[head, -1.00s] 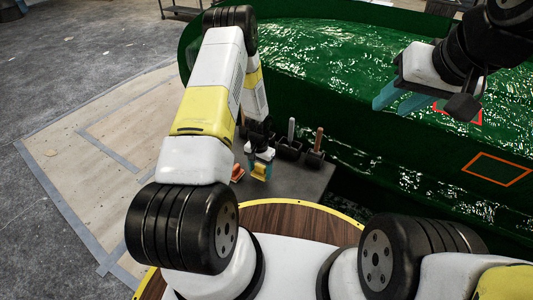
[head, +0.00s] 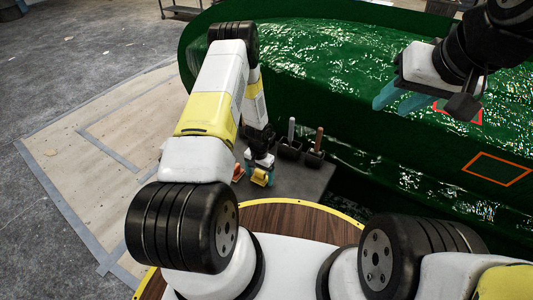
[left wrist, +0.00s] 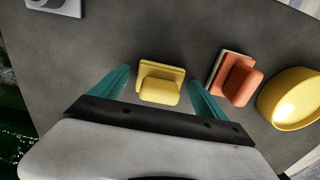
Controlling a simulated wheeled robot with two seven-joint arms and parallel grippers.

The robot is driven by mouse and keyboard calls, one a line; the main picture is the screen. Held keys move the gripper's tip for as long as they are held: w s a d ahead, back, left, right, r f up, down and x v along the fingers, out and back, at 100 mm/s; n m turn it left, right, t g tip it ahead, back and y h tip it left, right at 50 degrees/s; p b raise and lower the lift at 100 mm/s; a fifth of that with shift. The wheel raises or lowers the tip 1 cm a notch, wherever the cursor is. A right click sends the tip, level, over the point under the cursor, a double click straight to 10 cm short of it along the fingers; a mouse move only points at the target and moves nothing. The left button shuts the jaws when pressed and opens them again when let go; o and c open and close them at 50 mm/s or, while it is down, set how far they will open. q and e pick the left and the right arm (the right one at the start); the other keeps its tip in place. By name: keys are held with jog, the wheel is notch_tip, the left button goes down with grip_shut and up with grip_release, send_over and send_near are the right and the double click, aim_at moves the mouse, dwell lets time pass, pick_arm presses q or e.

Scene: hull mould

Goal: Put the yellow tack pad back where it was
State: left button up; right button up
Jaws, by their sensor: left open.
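The yellow tack pad (left wrist: 160,82), a block with a raised grip, rests on the dark grey surface in the left wrist view. My left gripper (left wrist: 158,77) is open, with one teal finger on each side of the pad and visible gaps between. In the head view the pad (head: 260,177) shows small and partly covered by my left gripper (head: 262,171). My right gripper (head: 397,102) is held over the green hull mould (head: 320,100), its teal fingers apart and nothing between them.
An orange pad (left wrist: 235,82) stands close to the right finger, with a yellow bowl-like thing (left wrist: 297,100) beyond it. Dark holders (head: 290,150) with handled tools stand behind my left gripper. Orange outlines (head: 497,169) mark the mould.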

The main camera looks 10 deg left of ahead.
pick_arm(q)
jog(key=shift+r, duration=0.15)
notch_tip(320, 180, up, 12)
notch_tip(320, 180, up, 14)
jog(key=n+t, duration=0.1)
send_over(260, 171)
jog(key=s+r+n+t, duration=0.15)
jog(key=s+r, duration=0.25)
jog(key=r, duration=1)
jog(key=s+d+r+t+h, duration=0.1)
jog(key=s+r+t, duration=0.1)
jog(key=s+r, duration=0.5)
jog(key=s+d+r+t+h, duration=0.1)
jog(key=s+r, duration=0.7)
jog(key=s, duration=0.5)
jog(key=shift+r+n+t, duration=0.2)
jog(key=shift+n+t, duration=0.15)
jog(key=shift+n, duration=0.1)
